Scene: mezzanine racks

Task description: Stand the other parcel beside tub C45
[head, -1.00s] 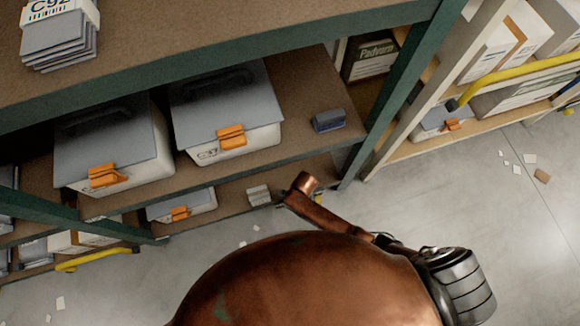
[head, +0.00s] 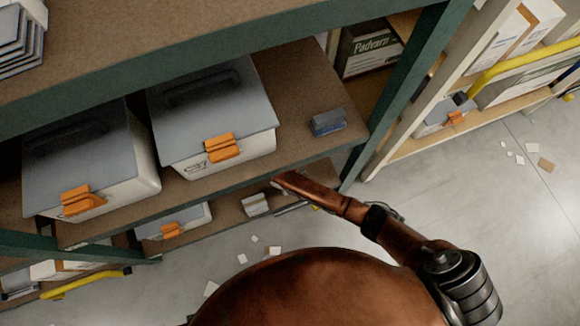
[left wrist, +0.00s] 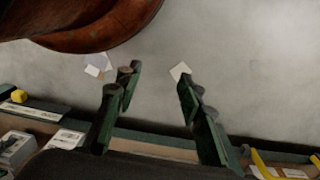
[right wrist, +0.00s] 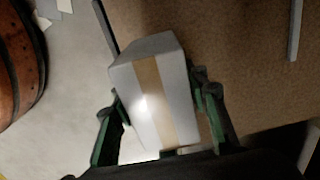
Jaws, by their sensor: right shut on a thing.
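A pale grey-white parcel with a tan tape band (right wrist: 152,95) is between the fingers of my right gripper (right wrist: 160,104), shut on it. In the head view, a small pale block (head: 255,204) at the end of my right arm, by the lower shelf, looks like this parcel. My left gripper (left wrist: 158,90) is open and empty over the floor; it is outside the head view. A grey-lidded tub marked C37 (head: 225,145) stands on the middle shelf. I cannot read C45 on any tub; the lower-shelf tub (head: 185,218) has no readable label.
Another grey-lidded tub (head: 140,170) stands left of C37. A small blue-grey block (head: 327,122) lies to its right. A green upright (head: 385,100) and shelf edges bound the space. Paper scraps (head: 518,159) lie on the floor. A yellow rail (head: 515,70) is at the right.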

